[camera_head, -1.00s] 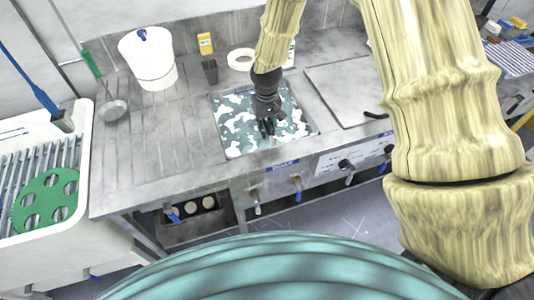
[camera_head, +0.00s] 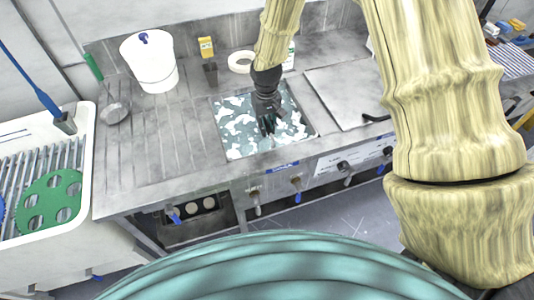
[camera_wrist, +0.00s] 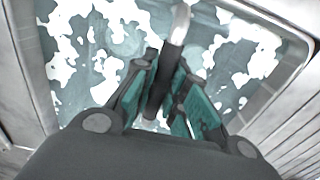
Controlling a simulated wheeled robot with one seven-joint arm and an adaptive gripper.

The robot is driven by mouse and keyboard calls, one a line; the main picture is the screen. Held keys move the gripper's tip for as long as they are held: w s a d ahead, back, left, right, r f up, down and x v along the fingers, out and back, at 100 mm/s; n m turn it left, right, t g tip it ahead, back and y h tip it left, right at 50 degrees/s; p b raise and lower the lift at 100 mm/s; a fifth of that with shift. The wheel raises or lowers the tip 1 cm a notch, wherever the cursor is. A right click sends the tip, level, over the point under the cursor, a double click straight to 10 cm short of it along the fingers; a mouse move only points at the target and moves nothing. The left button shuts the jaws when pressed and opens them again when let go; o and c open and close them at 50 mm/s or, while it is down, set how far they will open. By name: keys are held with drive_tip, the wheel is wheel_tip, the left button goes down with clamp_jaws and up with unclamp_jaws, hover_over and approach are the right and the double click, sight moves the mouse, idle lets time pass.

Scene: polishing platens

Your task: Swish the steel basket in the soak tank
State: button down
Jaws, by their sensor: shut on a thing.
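The soak tank (camera_head: 240,140) is a square basin set in the steel counter, its water covered in patches of white foam. It fills most of the wrist view (camera_wrist: 100,60). My gripper (camera_head: 268,126) is over the tank, pointing down, close to the foamy water. The basket body cannot be made out; foam and my gripper hide whatever is under the surface.
A grey lid (camera_head: 345,95) lies right of the tank. A white bucket (camera_head: 150,65), a yellow bottle (camera_head: 206,46) and a white tape roll (camera_head: 241,61) stand behind. A strainer (camera_head: 114,112) lies at the left. Ribbed drainboard (camera_head: 165,130) left of the tank is clear. A white sink (camera_head: 85,160) holds a green disc.

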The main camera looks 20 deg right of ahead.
drive_tip(key=shift+f, duration=0.1)
drive_tip(key=shift+f+b, duration=0.45)
drive_tip(key=shift+f, duration=0.55)
drive_tip(key=shift+r, duration=0.1)
drive_tip(key=shift+r+p, duration=0.85)
drive_tip(key=shift+r, duration=0.2)
drive_tip(key=shift+f, duration=0.2)
drive_tip(key=shift+f+b, duration=0.5)
drive_tip(key=shift+f, duration=0.45)
